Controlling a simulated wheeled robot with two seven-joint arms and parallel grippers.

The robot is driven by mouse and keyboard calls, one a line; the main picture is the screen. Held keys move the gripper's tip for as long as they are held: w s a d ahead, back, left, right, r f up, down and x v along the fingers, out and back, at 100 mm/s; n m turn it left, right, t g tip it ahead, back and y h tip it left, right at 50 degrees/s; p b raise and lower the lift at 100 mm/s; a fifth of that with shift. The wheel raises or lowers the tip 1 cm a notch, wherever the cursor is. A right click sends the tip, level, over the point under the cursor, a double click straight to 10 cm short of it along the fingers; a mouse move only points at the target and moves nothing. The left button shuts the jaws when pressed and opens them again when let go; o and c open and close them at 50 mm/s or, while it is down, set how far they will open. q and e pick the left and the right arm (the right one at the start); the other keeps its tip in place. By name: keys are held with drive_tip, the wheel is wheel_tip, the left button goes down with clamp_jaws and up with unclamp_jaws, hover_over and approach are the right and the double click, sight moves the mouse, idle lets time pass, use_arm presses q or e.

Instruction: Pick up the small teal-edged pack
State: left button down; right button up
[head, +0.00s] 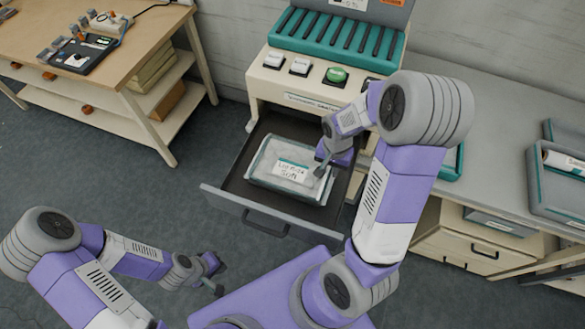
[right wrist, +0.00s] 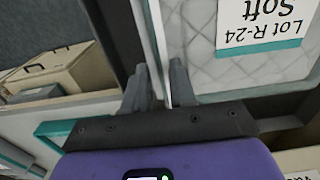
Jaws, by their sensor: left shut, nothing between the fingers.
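The pack (head: 288,170) is a clear-wrapped, pale quilted slab with a white, teal-edged label reading "Lot R-24 Soft". It lies flat in the open drawer (head: 230,197) under the machine. My right gripper (head: 322,172) is at the pack's right side. In the right wrist view, the fingers of my right gripper (right wrist: 160,85) stand a little apart at the edge of the pack (right wrist: 202,45); whether they press on it I cannot tell. My left gripper (head: 215,278) is shut and empty, low over the floor, away from the drawer.
The machine (head: 257,82) has several buttons, one green, and a teal slotted tray (head: 300,45) above the drawer. A wooden workbench (head: 120,70) stands at the left. Floor left of the drawer is clear.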

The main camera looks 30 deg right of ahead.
wheel_tip(320, 180, down, 2)
drive_tip(key=shift+f, duration=0.1)
clamp_jaws()
drive_tip(key=shift+w, duration=0.1)
